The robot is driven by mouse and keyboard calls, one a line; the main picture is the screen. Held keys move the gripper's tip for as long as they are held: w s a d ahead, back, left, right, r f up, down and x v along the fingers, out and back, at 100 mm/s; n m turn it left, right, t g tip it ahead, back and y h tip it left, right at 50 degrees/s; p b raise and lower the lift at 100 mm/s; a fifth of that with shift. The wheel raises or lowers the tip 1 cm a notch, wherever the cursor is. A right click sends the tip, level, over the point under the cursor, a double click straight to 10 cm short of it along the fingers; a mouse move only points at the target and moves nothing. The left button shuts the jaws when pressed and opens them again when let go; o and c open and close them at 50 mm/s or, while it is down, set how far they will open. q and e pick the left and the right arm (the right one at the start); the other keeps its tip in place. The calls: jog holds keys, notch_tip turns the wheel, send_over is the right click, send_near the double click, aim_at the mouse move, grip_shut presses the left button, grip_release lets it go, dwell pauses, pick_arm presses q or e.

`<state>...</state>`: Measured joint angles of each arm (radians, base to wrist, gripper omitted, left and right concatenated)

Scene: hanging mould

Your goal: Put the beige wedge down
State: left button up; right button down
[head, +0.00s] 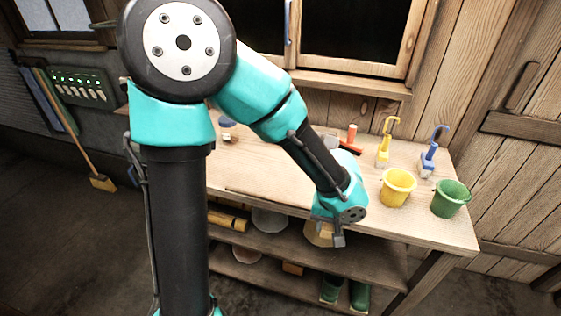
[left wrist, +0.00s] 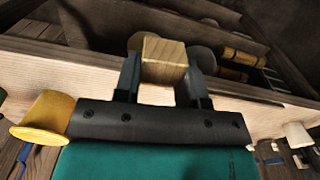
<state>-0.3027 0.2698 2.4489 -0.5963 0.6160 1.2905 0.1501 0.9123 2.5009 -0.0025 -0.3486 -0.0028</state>
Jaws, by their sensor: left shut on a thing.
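The beige wedge (left wrist: 163,58) is a light wooden block in the left wrist view, between the two fingers of my left gripper (left wrist: 162,82). Its end face points up at the wrist camera, and its lower part is hidden. In the head view my left gripper (head: 338,240) points down at the front edge of the wooden bench (head: 262,166), overlapping that edge in the picture. A beige patch beside the fingers there is mostly covered, and I cannot tell whether it is the wedge. My left gripper is shut on the wedge. My right gripper is not in view.
A yellow bucket (head: 397,190) and a green bucket (head: 450,200) stand at the bench's right. Behind them are a yellow hooked tool (head: 384,145) and a blue one (head: 429,156). Shelves below hold a yellow roll (head: 227,220) and green boots (head: 358,296).

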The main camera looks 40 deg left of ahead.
pick_arm(q)
jog(key=w+a, duration=0.2)
jog(key=a, duration=0.1)
jog(key=w+a, duration=0.2)
jog(key=a, duration=0.2)
jog(key=w+a, duration=0.2)
jog(key=a, duration=0.2)
jog(key=shift+w+r, duration=0.1)
jog(key=shift+w, duration=0.25)
jog(key=shift+m, duration=0.5)
jog(key=a, duration=0.5)
jog(key=w+a, duration=0.1)
jog(key=a, duration=0.4)
jog(key=w+a, duration=0.1)
jog(key=a, duration=0.5)
jog(key=shift+w, duration=0.25)
send_over(271, 152)
jog(key=shift+s+d+f, duration=0.25)
jog(key=shift+s+f, duration=0.05)
jog(key=shift+f, duration=0.4)
jog(key=shift+w+a, duration=0.15)
jog(key=shift+w, duration=0.05)
jog(key=shift+a+f, duration=0.1)
jog(key=shift+f, duration=1.7)
jog(key=shift+f, duration=0.1)
